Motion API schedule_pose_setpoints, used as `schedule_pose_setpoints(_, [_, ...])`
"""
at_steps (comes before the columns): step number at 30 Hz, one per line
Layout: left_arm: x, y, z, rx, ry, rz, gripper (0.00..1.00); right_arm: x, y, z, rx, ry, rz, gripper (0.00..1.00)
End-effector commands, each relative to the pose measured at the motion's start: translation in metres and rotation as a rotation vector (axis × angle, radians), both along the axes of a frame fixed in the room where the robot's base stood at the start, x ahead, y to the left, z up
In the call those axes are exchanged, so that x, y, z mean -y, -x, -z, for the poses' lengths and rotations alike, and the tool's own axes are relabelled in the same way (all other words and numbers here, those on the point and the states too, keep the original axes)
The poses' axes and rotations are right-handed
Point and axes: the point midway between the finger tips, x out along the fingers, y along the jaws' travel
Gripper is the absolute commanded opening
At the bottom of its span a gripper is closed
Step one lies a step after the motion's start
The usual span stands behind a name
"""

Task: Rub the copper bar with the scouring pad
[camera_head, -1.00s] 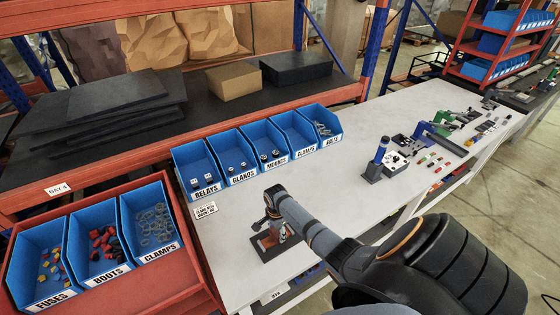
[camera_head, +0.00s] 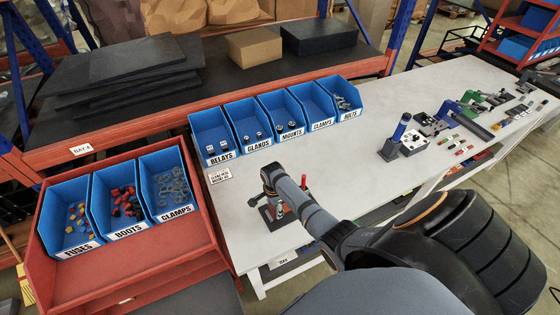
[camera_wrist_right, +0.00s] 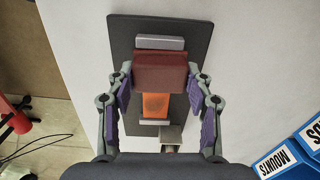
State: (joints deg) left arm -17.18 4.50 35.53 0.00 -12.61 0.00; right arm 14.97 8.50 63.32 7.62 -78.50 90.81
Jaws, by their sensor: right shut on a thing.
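The scouring pad is a dark red block (camera_wrist_right: 160,72) in the right wrist view. My right gripper (camera_wrist_right: 160,76) is shut on it, with a finger on each side. The orange copper bar (camera_wrist_right: 156,106) lies on a dark base plate (camera_wrist_right: 122,42) under the pad. The pad covers part of the bar; I cannot tell whether they touch. Grey blocks sit at both ends of the bar. In the head view the plate (camera_head: 268,218) is on the white bench, mostly hidden by my right gripper and arm. My left gripper is not in view.
Blue bins (camera_head: 278,122) stand along the back of the white bench (camera_head: 390,185). A red tray (camera_head: 120,275) with more blue bins is at the left. The bench between is clear.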

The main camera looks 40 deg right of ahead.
Motion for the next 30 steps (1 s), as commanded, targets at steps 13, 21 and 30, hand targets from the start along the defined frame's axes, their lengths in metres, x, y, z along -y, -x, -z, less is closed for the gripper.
schedule_pose_setpoints(13, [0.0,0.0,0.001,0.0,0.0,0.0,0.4,0.015,0.006,0.0,-0.005,-0.011,0.0,0.0])
schedule_pose_setpoints(21, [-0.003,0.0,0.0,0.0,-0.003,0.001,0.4,0.033,0.008,-0.001,-0.004,-0.007,0.0,0.0])
schedule_pose_setpoints(30, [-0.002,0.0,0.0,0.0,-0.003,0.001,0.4,0.051,0.011,0.0,-0.005,-0.003,0.0,0.0])
